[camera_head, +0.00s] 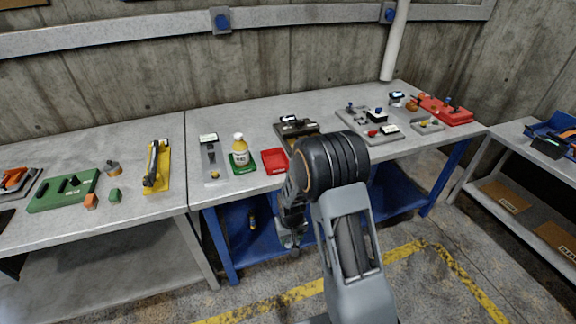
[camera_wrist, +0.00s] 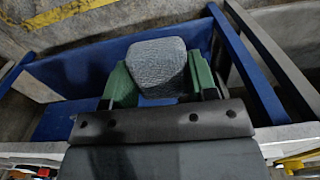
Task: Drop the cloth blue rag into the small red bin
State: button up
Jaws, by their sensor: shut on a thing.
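My gripper (camera_head: 290,236) hangs low in front of the table's front edge, beside the blue lower shelf in the head view. In the wrist view its green fingers (camera_wrist: 162,82) are shut on a grey-blue, textured cloth piece, the blue rag (camera_wrist: 158,62). The rag cannot be made out in the head view. A small, shallow red tray-like bin (camera_head: 274,161) sits near the front edge of the middle table, above my gripper in the picture. Its inside looks empty.
A yellow bottle on a green tray (camera_head: 243,168) stands left of the red bin. A dark device (camera_head: 297,128) lies behind it. The middle table (camera_head: 225,133) has blue legs and a blue lower shelf (camera_head: 236,233) with a small dark item (camera_head: 252,220). Grey fixtures (camera_head: 368,126) lie right.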

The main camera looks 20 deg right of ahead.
aim_at(279, 163)
jog(key=z, duration=0.7)
jog(key=i, duration=0.65)
jog(key=u, duration=0.8)
jog(key=k, duration=0.5)
jog(key=z, duration=0.55)
jog(key=i, duration=0.5)
jog(key=u, duration=0.15)
